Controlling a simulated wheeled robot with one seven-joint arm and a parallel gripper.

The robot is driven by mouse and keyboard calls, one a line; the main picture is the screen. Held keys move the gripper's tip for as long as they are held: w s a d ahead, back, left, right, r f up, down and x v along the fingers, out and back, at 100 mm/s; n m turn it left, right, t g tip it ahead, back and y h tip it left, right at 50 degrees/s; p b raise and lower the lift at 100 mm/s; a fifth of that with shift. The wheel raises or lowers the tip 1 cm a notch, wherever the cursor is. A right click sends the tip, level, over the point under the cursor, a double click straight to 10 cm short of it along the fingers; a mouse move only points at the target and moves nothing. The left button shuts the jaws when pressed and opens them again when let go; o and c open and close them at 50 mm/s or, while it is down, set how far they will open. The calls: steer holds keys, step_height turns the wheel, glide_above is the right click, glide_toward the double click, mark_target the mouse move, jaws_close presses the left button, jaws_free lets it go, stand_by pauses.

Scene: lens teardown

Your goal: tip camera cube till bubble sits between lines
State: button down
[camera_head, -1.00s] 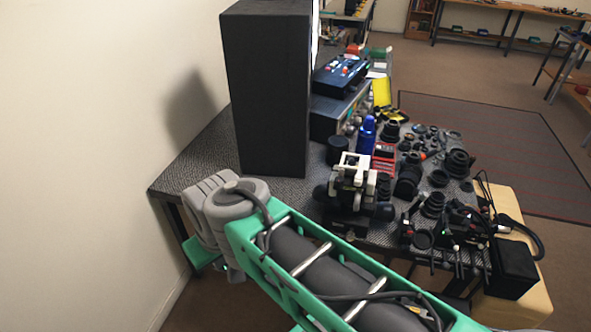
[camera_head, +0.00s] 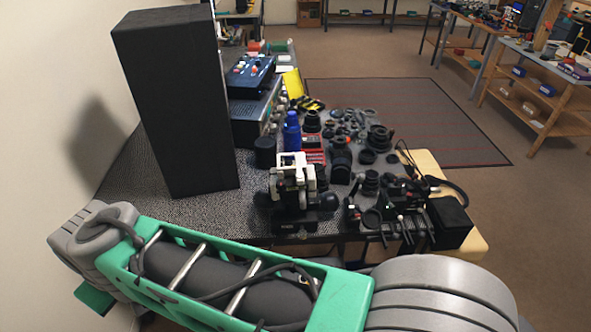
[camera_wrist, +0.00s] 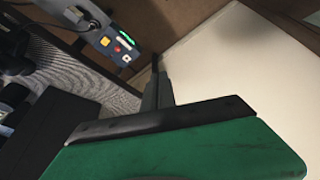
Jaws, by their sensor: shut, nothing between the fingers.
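A black and white camera-like device (camera_head: 299,185) stands on a dark base at the table's front edge in the head view; I take it for the camera cube, but cannot be sure. No bubble or level lines can be made out. My gripper (camera_wrist: 156,82) shows in the wrist view as dark fingers beyond a green plate, shut and empty. It points past the table's edge toward a pale wall, touching nothing that I can see. In the head view my arm crosses the foreground, left of and nearer than the device.
A tall black box (camera_head: 178,100) stands on the patterned table (camera_head: 150,208) at left. A blue bottle (camera_head: 292,132), many lenses, and a black box (camera_head: 452,220) at right crowd the table. A strip before the tall box is bare.

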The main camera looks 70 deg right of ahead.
steer(key=w+d+r+m+g+h+p, duration=0.1)
steer(key=d+r+m+g+h, duration=0.2)
steer(key=d, duration=0.9)
steer(key=d+r+m+h, duration=0.2)
steer(key=d+m, duration=0.4)
steer(key=d, duration=0.7)
steer(key=m+g+h+p, duration=0.1)
steer(key=m+g+p, duration=0.2)
steer(key=m+g, duration=0.15)
glide_above(286, 186)
steer(key=shift+t, duration=0.25)
step_height(286, 186, down, 5)
steer(key=shift+r, duration=0.1)
steer(key=shift+d, duration=0.1)
steer(key=shift+h, duration=0.3)
